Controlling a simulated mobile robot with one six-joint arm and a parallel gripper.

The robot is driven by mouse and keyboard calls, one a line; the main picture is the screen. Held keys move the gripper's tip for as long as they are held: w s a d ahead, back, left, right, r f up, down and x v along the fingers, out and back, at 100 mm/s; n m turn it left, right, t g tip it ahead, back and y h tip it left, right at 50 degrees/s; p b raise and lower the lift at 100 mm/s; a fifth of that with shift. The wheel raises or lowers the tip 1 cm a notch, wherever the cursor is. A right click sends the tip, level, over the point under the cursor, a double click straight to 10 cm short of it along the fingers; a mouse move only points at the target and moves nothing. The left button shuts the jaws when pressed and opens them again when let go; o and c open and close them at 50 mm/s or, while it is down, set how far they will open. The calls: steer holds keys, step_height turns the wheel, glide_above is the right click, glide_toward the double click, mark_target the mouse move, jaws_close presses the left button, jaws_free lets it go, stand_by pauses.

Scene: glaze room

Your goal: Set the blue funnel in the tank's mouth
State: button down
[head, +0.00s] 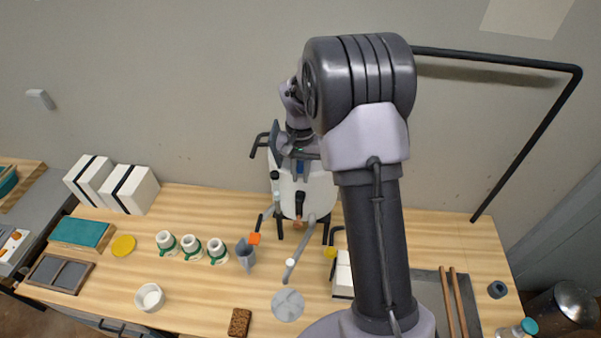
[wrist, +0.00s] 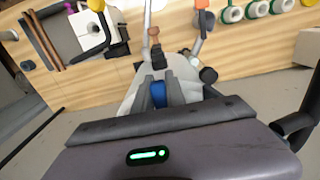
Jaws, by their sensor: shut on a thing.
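The blue funnel (wrist: 158,94) shows as a small blue piece between the fingers of my gripper (wrist: 160,86) in the wrist view. My gripper is shut on it. In the head view a bit of the blue funnel (head: 300,168) shows below the jaws, at the top of the white tank (head: 318,193). The tank (wrist: 180,70) stands on dark legs at the back of the bench. The tank's mouth is hidden behind my gripper and the funnel, so I cannot tell whether the funnel sits in it.
The wooden bench (head: 205,290) holds several white jars with green bands (head: 191,245), a grey jug (head: 245,254), a white bowl (head: 150,297) and a yellow disc (head: 123,245). White boxes (head: 130,188) stand at the back left. A black pipe (head: 530,145) runs along the wall at right.

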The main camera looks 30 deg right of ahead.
stand_by(0.3)
steer(key=shift+f+b, duration=0.35)
steer(key=c, duration=1.3)
jaws_free()
step_height(320, 180, up, 18)
steer(key=p, duration=0.1)
steer(key=shift+f, duration=0.25)
